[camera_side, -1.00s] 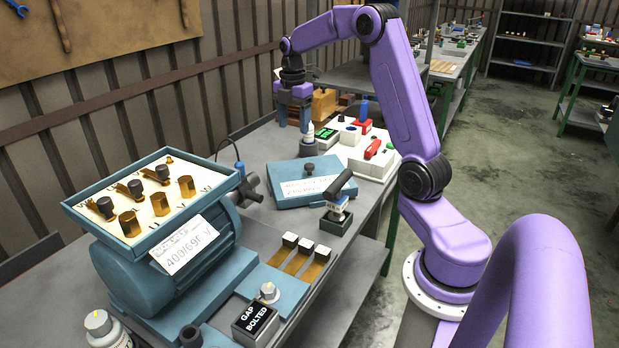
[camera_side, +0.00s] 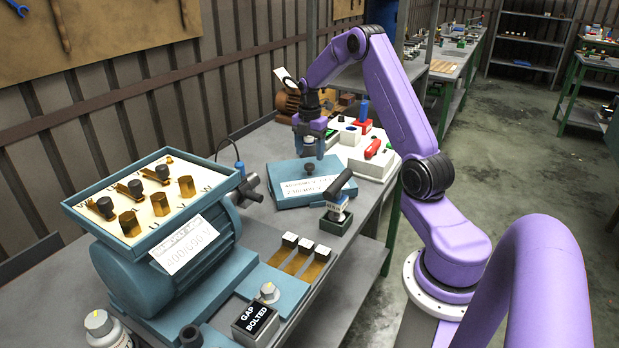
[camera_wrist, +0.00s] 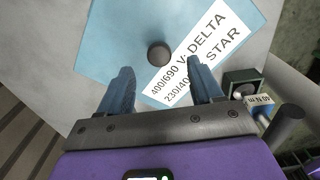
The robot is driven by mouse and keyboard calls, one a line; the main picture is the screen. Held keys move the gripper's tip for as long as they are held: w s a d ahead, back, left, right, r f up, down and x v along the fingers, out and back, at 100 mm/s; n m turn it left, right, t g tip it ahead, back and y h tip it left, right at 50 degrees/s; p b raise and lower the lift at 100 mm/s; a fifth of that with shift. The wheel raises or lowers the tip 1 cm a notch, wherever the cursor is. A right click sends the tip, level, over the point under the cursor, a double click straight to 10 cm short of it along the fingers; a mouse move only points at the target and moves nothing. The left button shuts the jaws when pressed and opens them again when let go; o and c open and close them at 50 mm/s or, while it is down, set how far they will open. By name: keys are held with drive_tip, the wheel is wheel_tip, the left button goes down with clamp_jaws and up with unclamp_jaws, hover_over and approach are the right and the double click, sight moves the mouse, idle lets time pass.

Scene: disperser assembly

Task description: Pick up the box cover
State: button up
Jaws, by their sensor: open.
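The box cover (camera_side: 308,181) is a flat blue-grey lid with a dark round knob (camera_side: 309,169) on top and a white printed label. It lies on the bench in the side view, right of the motor. The wrist view shows the cover (camera_wrist: 115,40) with its knob (camera_wrist: 159,53) and a "DELTA / STAR" label. My gripper (camera_side: 311,152) is above and behind the cover in the side view. In the wrist view my gripper's two blue fingers (camera_wrist: 158,78) are spread apart, with the knob ahead of and between them. Nothing is held.
A blue-grey motor (camera_side: 165,270) with an open terminal box (camera_side: 150,205) stands left. A dark block with a black-handled tool (camera_side: 337,215) stands close to the cover's right front. A white switch panel (camera_side: 372,165) is behind right. Brass strips (camera_side: 300,258) lie in front.

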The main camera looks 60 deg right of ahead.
sight(309, 165)
drive_tip(key=shift+f, duration=3.15)
clamp_jaws()
drive_tip(key=shift+w+r, duration=0.1)
